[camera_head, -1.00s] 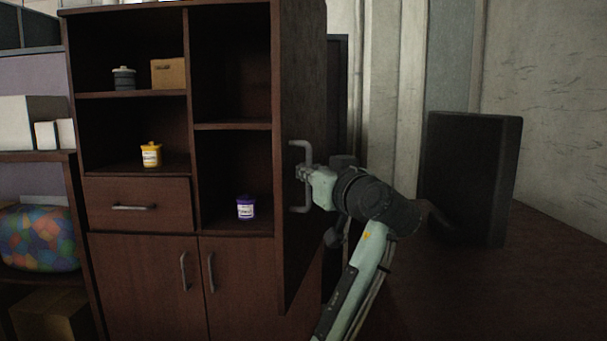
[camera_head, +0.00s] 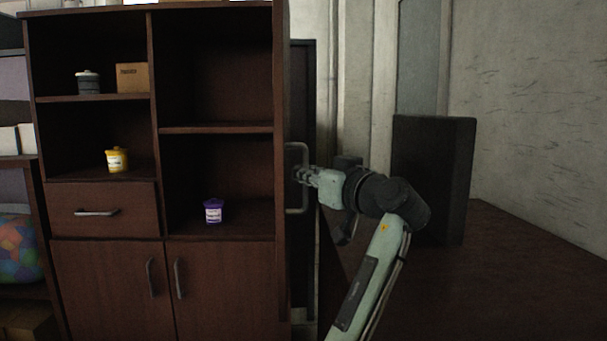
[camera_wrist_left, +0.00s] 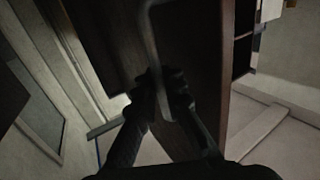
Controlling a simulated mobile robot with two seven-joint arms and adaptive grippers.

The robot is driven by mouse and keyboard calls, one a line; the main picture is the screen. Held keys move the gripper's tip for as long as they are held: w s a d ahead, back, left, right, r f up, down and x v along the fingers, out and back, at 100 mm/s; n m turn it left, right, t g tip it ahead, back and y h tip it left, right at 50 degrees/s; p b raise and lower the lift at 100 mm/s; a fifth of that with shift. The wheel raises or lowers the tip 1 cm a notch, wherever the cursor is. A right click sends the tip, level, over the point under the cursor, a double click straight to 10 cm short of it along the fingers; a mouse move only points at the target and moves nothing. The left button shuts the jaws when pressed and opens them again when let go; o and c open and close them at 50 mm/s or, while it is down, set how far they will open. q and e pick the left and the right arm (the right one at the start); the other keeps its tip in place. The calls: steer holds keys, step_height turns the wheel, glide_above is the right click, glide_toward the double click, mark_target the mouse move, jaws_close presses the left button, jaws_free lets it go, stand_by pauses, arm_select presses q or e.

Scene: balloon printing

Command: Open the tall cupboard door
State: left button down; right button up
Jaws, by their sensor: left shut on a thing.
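The tall cupboard door (camera_head: 282,120) stands open at the right of the dark brown cupboard (camera_head: 156,130). It shows nearly edge-on in the head view, and its wide face shows in the left wrist view (camera_wrist_left: 196,50). Its grey handle (camera_head: 304,153) sticks out to the right and also shows in the left wrist view (camera_wrist_left: 150,35). My left gripper (camera_head: 302,176) is shut on the handle, around its upright bar; its dark fingers also show in the left wrist view (camera_wrist_left: 163,95). My right gripper is not in view.
The open shelves hold a grey jar (camera_head: 88,82), a cardboard box (camera_head: 132,77), a yellow jar (camera_head: 117,159) and a purple jar (camera_head: 213,210). A tall black box (camera_head: 432,180) stands on a dark brown surface (camera_head: 530,265) to the right.

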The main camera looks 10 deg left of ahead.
arm_select(q)
steer(key=shift+f, duration=0.2)
steer(key=c, duration=1.6)
jaws_free()
steer(key=shift+s+d+r, duration=0.1)
steer(key=shift+r, duration=0.05)
steer(key=shift+c, duration=0.2)
steer(key=v, duration=1.2)
steer(key=shift+r, duration=0.1)
